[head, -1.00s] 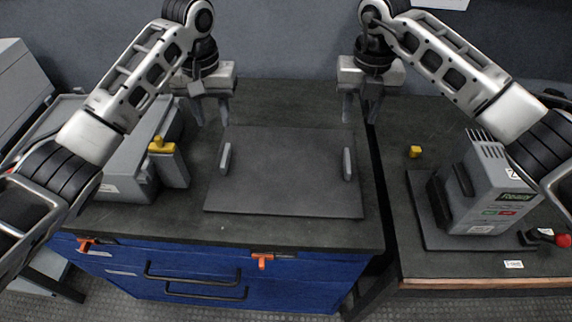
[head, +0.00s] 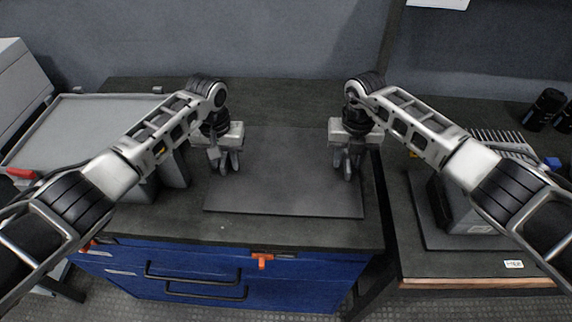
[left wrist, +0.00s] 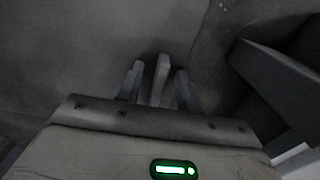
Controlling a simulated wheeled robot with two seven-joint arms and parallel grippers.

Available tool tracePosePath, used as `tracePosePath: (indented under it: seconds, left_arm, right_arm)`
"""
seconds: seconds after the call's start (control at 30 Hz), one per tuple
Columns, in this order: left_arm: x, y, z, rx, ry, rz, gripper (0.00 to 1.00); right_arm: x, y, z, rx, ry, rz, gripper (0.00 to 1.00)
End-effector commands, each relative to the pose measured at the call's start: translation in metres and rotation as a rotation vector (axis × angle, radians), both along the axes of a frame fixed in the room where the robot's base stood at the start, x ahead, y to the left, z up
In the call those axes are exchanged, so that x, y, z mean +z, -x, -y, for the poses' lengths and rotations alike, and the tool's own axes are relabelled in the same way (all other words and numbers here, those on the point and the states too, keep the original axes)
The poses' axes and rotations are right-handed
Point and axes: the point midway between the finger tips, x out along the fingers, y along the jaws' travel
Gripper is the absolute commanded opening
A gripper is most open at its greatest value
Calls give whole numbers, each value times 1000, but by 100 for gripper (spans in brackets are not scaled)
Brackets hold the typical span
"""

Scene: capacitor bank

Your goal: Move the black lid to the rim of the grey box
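The black lid (head: 285,190) lies flat on the dark bench top, a thin dark plate with a grey upright handle near its left and right ends. My left gripper (head: 229,164) is down at the left handle. In the left wrist view its two fingers (left wrist: 159,86) stand on either side of the handle (left wrist: 162,72), with small gaps, so it is open around it. My right gripper (head: 346,165) is down at the right handle, which its fingers mostly hide; they look apart. The grey box (head: 100,96) stands to the left, partly behind my left arm.
The bench has a blue drawer cabinet (head: 200,268) with orange latches below. A second bench on the right, past a gap, holds a grey finned unit (head: 500,142) on a dark plate. Bare bench top lies behind the lid.

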Motion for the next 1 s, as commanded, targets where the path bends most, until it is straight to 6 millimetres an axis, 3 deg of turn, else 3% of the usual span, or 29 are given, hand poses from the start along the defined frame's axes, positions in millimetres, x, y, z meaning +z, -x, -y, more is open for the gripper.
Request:
tracePosePath:
  seconds: [0.2, 0.33, 0.77, 1.0]
  left_arm:
    - [0, 0, 0, -1, 0, 0, 36]
    - [0, 0, 0, -1, 0, 0, 0]
    - [4, 0, 0, -1, 1, 1, 0]
    - [25, 0, 0, -1, 1, 1, 0]
  right_arm:
    - [0, 0, 0, 0, 0, 0, 36]
    - [0, 0, 0, 0, 0, 0, 0]
    - [5, -1, 0, 0, -1, 2, 0]
    - [26, -1, 0, 0, -1, 2, 0]
